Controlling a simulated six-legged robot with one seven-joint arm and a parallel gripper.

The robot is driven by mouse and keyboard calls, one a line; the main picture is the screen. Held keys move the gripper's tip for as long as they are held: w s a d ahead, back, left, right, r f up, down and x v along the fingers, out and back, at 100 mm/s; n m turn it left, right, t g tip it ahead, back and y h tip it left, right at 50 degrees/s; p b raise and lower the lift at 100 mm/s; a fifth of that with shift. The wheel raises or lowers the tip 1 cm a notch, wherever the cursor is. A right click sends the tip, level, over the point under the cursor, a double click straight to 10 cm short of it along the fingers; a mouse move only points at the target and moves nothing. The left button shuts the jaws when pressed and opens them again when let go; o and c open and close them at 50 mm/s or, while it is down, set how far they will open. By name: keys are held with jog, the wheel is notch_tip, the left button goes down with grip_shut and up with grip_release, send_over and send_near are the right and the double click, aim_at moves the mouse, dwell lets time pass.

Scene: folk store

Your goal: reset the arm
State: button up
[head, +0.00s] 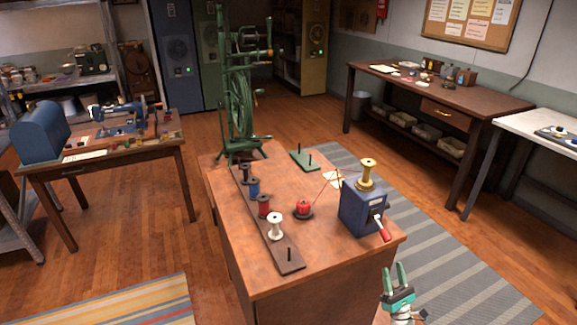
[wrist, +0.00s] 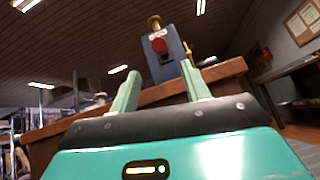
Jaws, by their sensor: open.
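My gripper (head: 395,277) is at the lower right of the head view, in front of the near right corner of the workbench (head: 272,284). Its two green fingers point up and stand apart, with nothing between them. In the wrist view my gripper (wrist: 160,90) is also open and empty. Beyond the fingers, the wrist view shows the bench edge (wrist: 225,70) and the blue winder box (wrist: 172,68) with its red knob. The gripper looks clear of the bench, but the exact gap is hard to tell.
Striped rugs (head: 430,240) lie on the floor. A side table (head: 110,155) stands left.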

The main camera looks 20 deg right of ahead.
jog(key=w+a+r+n+g+y, duration=0.3)
jog(key=a+r+n+g+y, duration=0.2)
jog(key=a+n+g+y, duration=0.3)
jog(key=w+a+r+n+g+y, duration=0.35)
jog(key=a+n+g+y, duration=0.3)
jog(key=n+y, duration=0.35)
jog(key=s+a+r+n+g+h, duration=0.1)
jog(key=s+a+r+n+g, duration=0.1)
jog(key=a+r+n+g, duration=0.35)
jog(key=s+a+r+n+g+h, duration=0.1)
jog(key=s+a+r+n+g, duration=0.15)
jog(key=a+g, duration=0.6)
jog(key=s+a+r+n+t+h, duration=0.3)
jog(key=s+a+r+n+h, duration=0.1)
jog(key=s+r+n+h, duration=0.2)
jog(key=s+a+r+n+t+h, duration=0.3)
jog(key=s+r+n+h, duration=0.3)
jog(key=s+r+h, duration=0.3)
jog(key=s+a+r, duration=0.1)
jog(key=s+r, duration=0.1)
jog(key=s, duration=0.1)
jog(key=shift+s+r+n+h, duration=0.15)
jog(key=shift+n+h, duration=0.15)
jog(key=shift+n, duration=0.1)
jog(key=shift+c, duration=1.2)
